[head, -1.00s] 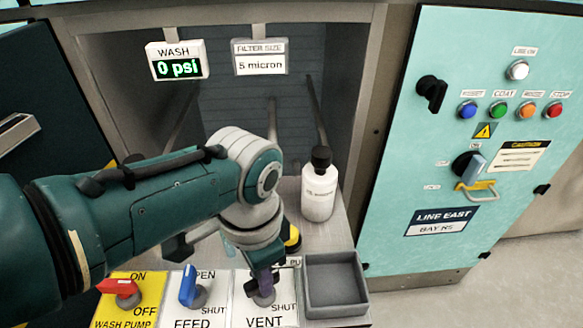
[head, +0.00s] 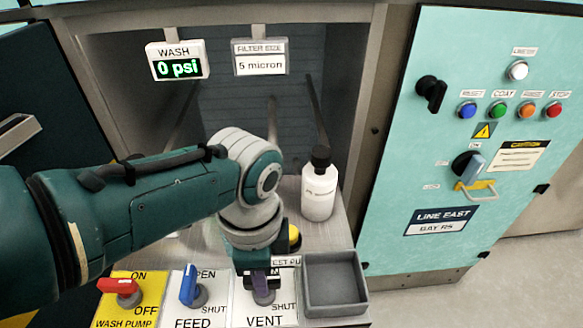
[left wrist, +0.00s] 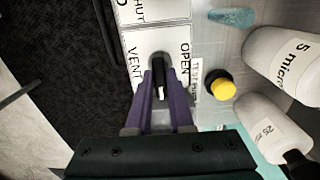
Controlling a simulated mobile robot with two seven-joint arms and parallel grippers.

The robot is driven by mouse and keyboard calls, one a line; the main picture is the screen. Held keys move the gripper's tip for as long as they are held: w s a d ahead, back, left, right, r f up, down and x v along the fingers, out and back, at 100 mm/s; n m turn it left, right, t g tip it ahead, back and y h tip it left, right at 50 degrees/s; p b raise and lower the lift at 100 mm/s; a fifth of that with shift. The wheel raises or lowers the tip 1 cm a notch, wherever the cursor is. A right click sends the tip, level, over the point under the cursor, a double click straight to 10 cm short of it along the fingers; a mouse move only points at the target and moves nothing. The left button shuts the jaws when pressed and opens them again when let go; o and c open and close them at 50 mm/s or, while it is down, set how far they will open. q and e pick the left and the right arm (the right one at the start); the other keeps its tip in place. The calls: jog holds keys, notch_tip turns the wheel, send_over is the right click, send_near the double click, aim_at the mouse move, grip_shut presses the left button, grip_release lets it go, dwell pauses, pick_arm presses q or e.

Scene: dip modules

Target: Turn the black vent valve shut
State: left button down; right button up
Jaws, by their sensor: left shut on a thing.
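My left gripper (head: 262,287) is over the vent plate (head: 239,308) at the front of the bench and hides most of the valve there. In the left wrist view the purple fingers of my left gripper (left wrist: 162,88) are shut on the black vent valve handle (left wrist: 157,72), one finger on each side. A pale tip shows on the handle. The OPEN and VENT words show beside it in that view. The SHUT word shows at the plate's right in the head view. The handle's exact angle is hard to tell. My right gripper is not in view.
The feed valve (head: 188,286) with a blue handle and the red wash pump switch (head: 119,287) are close on the left. A grey tray (head: 335,283) adjoins on the right. Behind are a yellow button (head: 294,236) and a white bottle (head: 319,190). The wash display (head: 178,62) reads 0 psi.

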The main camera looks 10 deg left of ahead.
pick_arm(q)
jog(key=c, duration=0.8)
grip_release()
jog(key=shift+r, duration=0.1)
notch_tip(320, 180, up, 8)
jog(key=p, duration=0.6)
jog(key=shift+r, duration=0.85)
jog(key=shift+p, duration=0.3)
